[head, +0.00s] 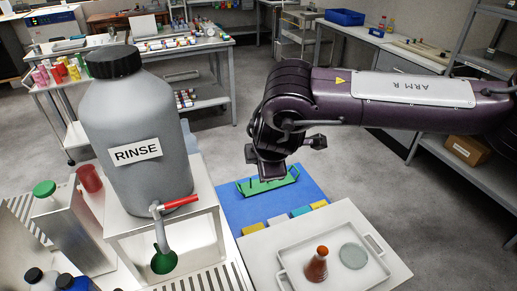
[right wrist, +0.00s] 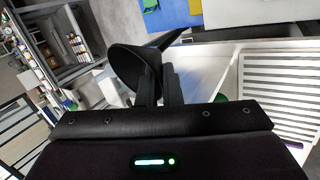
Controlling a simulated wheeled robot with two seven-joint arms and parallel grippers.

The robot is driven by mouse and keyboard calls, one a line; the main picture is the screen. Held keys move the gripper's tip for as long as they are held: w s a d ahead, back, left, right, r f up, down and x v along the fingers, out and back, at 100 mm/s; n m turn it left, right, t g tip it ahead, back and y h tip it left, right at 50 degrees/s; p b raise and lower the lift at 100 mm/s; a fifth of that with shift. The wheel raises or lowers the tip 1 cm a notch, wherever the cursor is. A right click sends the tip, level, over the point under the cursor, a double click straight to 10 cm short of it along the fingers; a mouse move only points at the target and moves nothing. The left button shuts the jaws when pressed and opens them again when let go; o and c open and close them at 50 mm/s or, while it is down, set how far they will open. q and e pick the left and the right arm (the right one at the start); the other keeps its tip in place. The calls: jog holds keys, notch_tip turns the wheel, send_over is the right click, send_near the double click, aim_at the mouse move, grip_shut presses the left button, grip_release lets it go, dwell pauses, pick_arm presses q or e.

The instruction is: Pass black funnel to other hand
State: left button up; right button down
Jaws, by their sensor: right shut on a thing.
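The black funnel (right wrist: 128,66) shows in the right wrist view, with its wide cone toward the left and its narrow stem pointing up and right. My right gripper (right wrist: 159,80) is shut on it, with the two dark fingers against the funnel. In the head view my right arm comes in from the right and bends down above the blue mat. The fingers and the funnel cannot be made out there behind the dark wrist links. My left gripper is not in either view.
A large grey RINSE bottle (head: 137,125) with a red-handled tap stands on a white stand at left. A green funnel (head: 163,262) sits below the tap. A white tray (head: 292,255) holds a red-brown flask (head: 317,266) and a glass dish (head: 353,256). A blue mat (head: 235,212) carries a green rack (head: 266,184).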

jog(key=s+d, duration=0.2)
jog(key=s, duration=1)
jog(key=w+a+f+n+g+y, duration=0.1)
jog(key=w+a+f+n+y, duration=0.1)
jog(key=w+a+f+n, duration=0.25)
jog(key=s+d+r+m+h, duration=0.4)
jog(key=s+d+r+m, duration=0.35)
jog(key=r, duration=0.25)
jog(key=w+a+m+h, duration=0.3)
jog(key=w+a+m, duration=0.2)
jog(key=w+a, duration=0.4)
jog(key=s+d+f+n+g+y, duration=0.1)
jog(key=s+d+f+n+y, duration=0.2)
jog(key=f+n+y, duration=0.6)
jog(key=d+f+n, duration=0.1)
jog(key=d+n, duration=0.1)
jog(key=n, duration=0.6)
jog(key=shift+s+f+g+y, duration=0.2)
jog(key=shift+f+g+y, duration=0.1)
jog(key=shift+f+g, duration=0.1)
